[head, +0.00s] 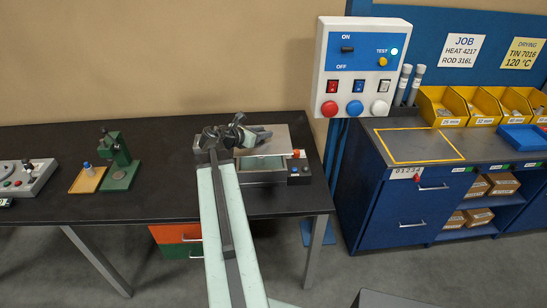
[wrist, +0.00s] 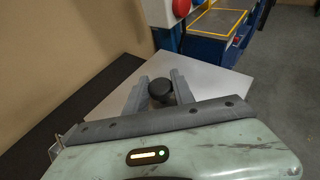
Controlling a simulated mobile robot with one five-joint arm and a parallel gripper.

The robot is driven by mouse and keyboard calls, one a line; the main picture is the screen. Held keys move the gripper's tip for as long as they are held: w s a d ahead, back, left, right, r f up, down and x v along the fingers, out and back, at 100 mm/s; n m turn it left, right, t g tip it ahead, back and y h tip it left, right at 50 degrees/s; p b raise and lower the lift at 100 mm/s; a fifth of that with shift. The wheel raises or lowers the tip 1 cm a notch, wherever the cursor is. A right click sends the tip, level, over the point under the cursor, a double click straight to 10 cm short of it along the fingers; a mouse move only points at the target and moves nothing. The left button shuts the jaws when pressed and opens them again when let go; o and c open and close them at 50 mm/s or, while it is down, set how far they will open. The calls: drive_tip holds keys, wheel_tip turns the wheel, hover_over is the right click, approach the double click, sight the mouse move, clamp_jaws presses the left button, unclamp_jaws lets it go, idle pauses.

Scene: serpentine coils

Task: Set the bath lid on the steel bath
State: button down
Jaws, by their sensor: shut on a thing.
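The bath lid is a flat grey plate (head: 284,137) with a round black knob (wrist: 161,90). The plate (wrist: 205,82) fills much of the wrist view ahead of my gripper. My gripper (wrist: 161,84) is shut on the knob, one finger on each side. In the head view my gripper (head: 256,136) is over the steel bath (head: 262,178), with the lid above its back part. The front of the bath's greenish inside shows below the lid. My arm hides the bath's left side. I cannot tell the exact gap between lid and bath.
The bath stands on a black bench (head: 160,160). A green press (head: 118,165) and a tan tray (head: 88,179) are to the left. A switch panel (head: 362,70) rises close on the right, before a blue cabinet (head: 400,210). The bench between press and bath is clear.

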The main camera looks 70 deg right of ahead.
drive_tip(key=w+a+f+b, duration=0.2)
drive_tip(key=w+f+b, duration=0.1)
drive_tip(key=f+b, duration=0.3)
drive_tip(key=w+a+f+b, duration=0.2)
drive_tip(key=a+f+b, duration=0.1)
drive_tip(key=f+b, duration=0.2)
drive_tip(key=d+f+b, duration=0.1)
drive_tip(key=d, duration=1.4)
drive_tip(key=shift+w+d+f+b, duration=0.15)
drive_tip(key=shift+w+f+b, duration=0.1)
drive_tip(key=shift+f+b, duration=0.1)
drive_tip(key=shift+d+f+b, duration=0.25)
drive_tip(key=shift+f+b, duration=1)
drive_tip(key=shift+d+f+b, duration=0.25)
drive_tip(key=shift+f+b, duration=0.95)
drive_tip(key=c, duration=1.1)
unclamp_jaws()
drive_tip(key=shift+o, duration=0.2)
drive_tip(key=shift+r, duration=0.1)
